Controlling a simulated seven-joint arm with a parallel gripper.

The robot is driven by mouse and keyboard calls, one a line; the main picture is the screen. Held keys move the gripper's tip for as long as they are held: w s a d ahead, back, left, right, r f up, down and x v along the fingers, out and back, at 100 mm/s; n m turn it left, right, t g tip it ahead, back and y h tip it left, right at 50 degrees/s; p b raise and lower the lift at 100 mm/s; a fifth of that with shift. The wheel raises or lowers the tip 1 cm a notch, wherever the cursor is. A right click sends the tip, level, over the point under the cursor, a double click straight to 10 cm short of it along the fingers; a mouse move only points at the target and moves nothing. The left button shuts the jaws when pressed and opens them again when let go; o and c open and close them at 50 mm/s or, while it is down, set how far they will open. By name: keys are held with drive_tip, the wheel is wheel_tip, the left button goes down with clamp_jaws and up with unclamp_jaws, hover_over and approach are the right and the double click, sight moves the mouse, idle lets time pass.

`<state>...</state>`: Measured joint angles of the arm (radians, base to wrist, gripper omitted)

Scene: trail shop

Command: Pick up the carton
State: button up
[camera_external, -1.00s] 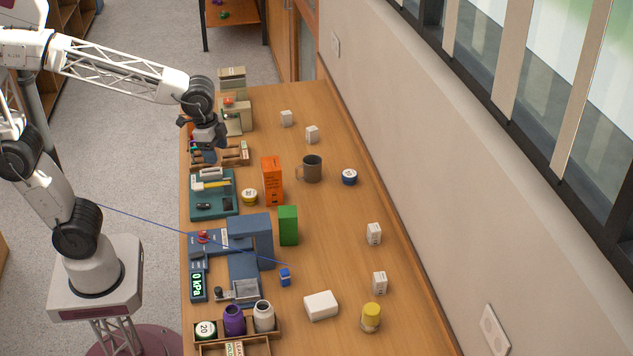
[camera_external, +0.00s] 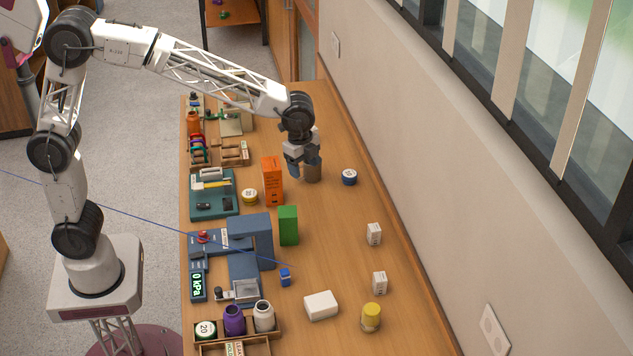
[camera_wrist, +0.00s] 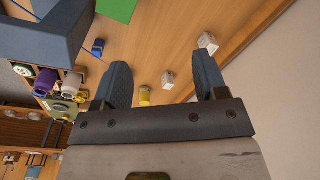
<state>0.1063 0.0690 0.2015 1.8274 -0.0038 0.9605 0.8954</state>
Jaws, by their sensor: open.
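Several boxes could be the carton. A tall orange box (camera_external: 272,181) stands mid-bench, and a green box (camera_external: 288,226) stands nearer the camera; part of the green box shows at the top of the wrist view (camera_wrist: 117,8). A white box (camera_external: 321,306) lies near the front. Small white printed boxes stand on the right, one farther back (camera_external: 374,234) and one nearer (camera_external: 380,283); two also show in the wrist view (camera_wrist: 208,42), (camera_wrist: 168,79).
A yellow-lidded jar (camera_external: 371,317) stands at front right. Blue equipment (camera_external: 251,236) and trays fill the left side. The wall runs along the right; the middle right is mostly clear.

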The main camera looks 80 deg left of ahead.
drive_tip(key=w+d+f+m, duration=0.35)
drive_tip(key=w+f, duration=0.45)
drive_tip(key=w, duration=0.4)
drive_tip(key=m+g, duration=0.1)
drive_tip(key=m, duration=0.2)
hover_over(374, 235)
drive_tip(key=w+a, duration=0.1)
drive_tip(key=a, duration=0.1)
wheel_tip(374, 235, down, 9)
drive_tip(key=shift+a+r, duration=0.1)
drive_tip(key=shift+f, duration=1.35)
drive_tip(key=shift+f, duration=0.1)
drive_tip(key=shift+s+f, duration=0.15)
drive_tip(key=shift+f, duration=2.35)
drive_tip(key=shift+c, duration=0.3)
drive_tip(key=c, duration=1)
